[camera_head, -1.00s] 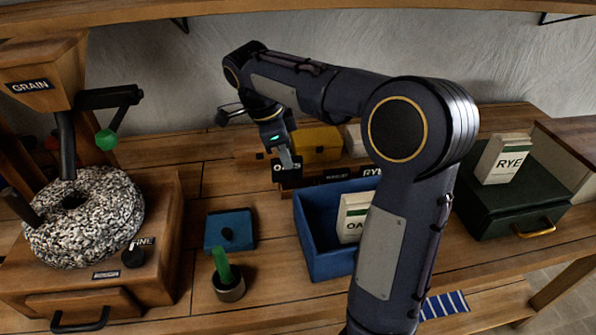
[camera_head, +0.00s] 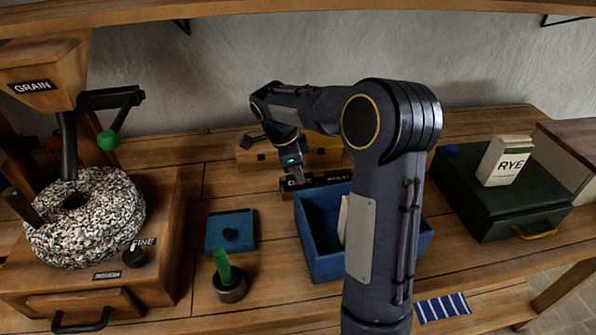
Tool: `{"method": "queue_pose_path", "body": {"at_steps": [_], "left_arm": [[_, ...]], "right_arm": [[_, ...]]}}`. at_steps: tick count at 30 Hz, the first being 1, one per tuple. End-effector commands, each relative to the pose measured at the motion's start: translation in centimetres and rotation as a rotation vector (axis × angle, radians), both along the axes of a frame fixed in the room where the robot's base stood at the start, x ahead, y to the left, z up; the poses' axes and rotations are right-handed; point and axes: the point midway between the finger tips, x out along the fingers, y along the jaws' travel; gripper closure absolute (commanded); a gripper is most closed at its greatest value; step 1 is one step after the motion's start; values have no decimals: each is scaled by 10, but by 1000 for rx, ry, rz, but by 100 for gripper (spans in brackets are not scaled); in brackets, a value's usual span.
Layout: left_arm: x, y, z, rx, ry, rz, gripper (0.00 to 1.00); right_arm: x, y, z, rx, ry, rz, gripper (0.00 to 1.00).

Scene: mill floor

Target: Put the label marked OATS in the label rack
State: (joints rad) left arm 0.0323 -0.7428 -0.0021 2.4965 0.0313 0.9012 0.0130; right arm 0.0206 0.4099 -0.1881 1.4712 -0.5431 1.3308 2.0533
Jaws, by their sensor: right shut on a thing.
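My right gripper (camera_head: 297,178) is shut on a small black label (camera_head: 292,184) with white lettering; only its first letter, an O, shows past the fingers. The label is low at the left end of the dark label rack (camera_head: 306,195). I cannot tell whether it sits fully in the rack or just above it. Another black label (camera_head: 328,179) stands in the rack just to its right, its text too small to read surely. My own arm hides the rack's right end. My left gripper is not in view.
A blue open box (camera_head: 318,262) with a pale packet (camera_head: 343,220) stands in front of the rack. A yellow-brown box (camera_head: 322,148) is behind. A stone mill (camera_head: 85,215) stands left, a blue lid (camera_head: 229,231) nearer, a green case (camera_head: 500,205) with a RYE packet (camera_head: 506,160) right.

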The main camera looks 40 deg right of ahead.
Motion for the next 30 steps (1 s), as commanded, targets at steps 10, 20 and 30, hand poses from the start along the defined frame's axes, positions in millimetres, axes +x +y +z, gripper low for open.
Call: {"method": "queue_pose_path", "body": {"at_steps": [10, 20, 30], "left_arm": [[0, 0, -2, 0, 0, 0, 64], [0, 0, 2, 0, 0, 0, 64], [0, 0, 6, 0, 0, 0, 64]], "right_arm": [[0, 0, -2, 0, 0, 0, 65], [0, 0, 3, -1, -1, -1, 65], [9, 15, 62, 0, -7, 2, 65]]}}
